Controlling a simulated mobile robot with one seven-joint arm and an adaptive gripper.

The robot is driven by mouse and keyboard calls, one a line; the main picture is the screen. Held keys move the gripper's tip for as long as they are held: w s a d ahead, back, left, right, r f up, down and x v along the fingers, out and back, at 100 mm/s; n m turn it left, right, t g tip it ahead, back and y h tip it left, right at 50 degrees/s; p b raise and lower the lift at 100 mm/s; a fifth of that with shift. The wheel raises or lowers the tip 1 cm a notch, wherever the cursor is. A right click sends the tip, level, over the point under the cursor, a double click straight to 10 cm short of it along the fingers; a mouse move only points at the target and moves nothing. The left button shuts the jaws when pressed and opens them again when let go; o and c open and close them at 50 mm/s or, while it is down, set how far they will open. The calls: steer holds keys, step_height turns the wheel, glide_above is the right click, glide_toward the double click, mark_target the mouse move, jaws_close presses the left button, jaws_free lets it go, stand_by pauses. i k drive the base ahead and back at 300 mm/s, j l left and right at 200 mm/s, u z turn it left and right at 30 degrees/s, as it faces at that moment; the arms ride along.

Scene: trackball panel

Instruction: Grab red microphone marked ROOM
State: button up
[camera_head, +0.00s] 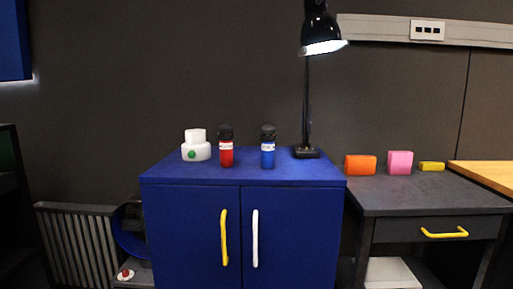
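A red microphone (226,153) with a black head and a white label stands upright on top of the blue cabinet (180,176). The lettering on its label is too small to read for certain. A similar blue microphone (268,153) with a black head and a white label stands upright to its right, apart from it. A white trackball device (196,149) with a green spot sits to the left of the red microphone. My gripper is not in view.
A black desk lamp (307,153) stands at the cabinet's back right. Orange (360,165), pink (399,162) and yellow (431,166) blocks lie on the grey desk (425,191) at right. The cabinet's front top strip is clear. Two door handles protrude, yellow (224,237) and white (255,238).

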mark_target(226, 133)
steer(key=i+j, duration=0.35)
steer(key=i, duration=0.15)
steer(key=i+j, duration=0.3)
steer(key=i, duration=0.15)
